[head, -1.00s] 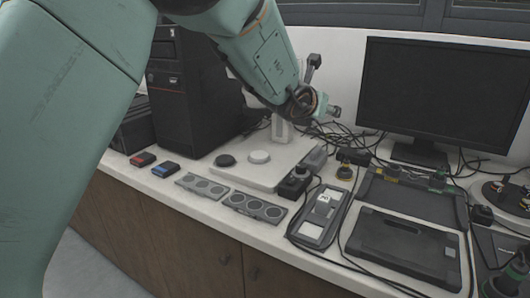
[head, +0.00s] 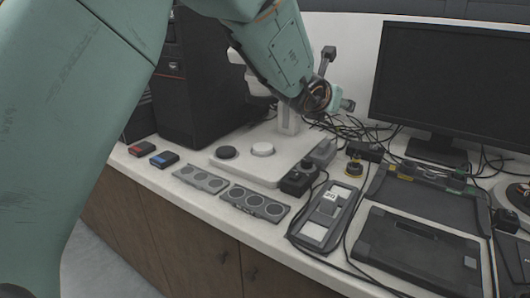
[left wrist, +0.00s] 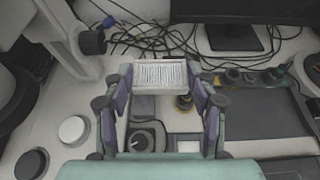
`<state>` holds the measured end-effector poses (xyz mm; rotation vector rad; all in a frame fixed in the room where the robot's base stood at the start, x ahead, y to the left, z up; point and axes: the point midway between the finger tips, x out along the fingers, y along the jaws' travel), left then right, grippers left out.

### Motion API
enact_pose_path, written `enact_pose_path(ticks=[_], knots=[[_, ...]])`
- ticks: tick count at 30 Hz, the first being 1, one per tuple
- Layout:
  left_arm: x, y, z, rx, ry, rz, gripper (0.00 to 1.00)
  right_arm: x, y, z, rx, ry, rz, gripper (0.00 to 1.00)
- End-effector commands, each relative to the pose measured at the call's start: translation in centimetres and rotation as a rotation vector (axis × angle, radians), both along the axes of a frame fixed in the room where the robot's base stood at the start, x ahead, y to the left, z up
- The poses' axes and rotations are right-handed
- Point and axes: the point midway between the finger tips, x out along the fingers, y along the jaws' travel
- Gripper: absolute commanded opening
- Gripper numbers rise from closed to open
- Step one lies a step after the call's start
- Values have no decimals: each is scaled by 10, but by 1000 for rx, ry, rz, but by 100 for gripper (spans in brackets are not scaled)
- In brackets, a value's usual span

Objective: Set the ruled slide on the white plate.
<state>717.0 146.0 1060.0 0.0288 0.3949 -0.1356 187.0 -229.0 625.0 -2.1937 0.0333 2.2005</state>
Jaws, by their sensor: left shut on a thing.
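The ruled slide (left wrist: 161,75) is a pale rectangle with fine dark lines, held between the fingertips of my left gripper (left wrist: 160,88) in the left wrist view. In the head view the left gripper (head: 343,104) is above the back of the bench, right of the microscope post; the slide cannot be made out there. The white plate (head: 263,149) is a round disc on the pale microscope base (head: 236,168), beside a black disc (head: 227,152). In the left wrist view the white plate (left wrist: 74,130) is left of and below the gripper, bare and apart from the slide. My right gripper is not in view.
A microscope arm (left wrist: 62,35) rises at the left of the wrist view. A black control box (head: 298,178), a grey tray (head: 325,215), a monitor (head: 450,85) and loose cables (head: 350,128) crowd the right. Slide holders (head: 255,203) lie along the front edge.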

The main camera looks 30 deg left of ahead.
Motion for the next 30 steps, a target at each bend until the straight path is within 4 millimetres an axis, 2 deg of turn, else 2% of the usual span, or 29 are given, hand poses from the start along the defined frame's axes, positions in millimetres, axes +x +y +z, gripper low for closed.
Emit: enact_pose_path(ticks=[1,12,20,23,30], knots=[[0,0,-10,0,-1,0,28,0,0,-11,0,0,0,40],[1,0,-66,0,0,0,28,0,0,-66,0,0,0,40],[4,5,-75,-2,-1,2,28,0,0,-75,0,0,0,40],[4,22,-74,-5,0,4,28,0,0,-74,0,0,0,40],[5,78,-73,-6,0,5,28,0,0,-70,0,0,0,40]])
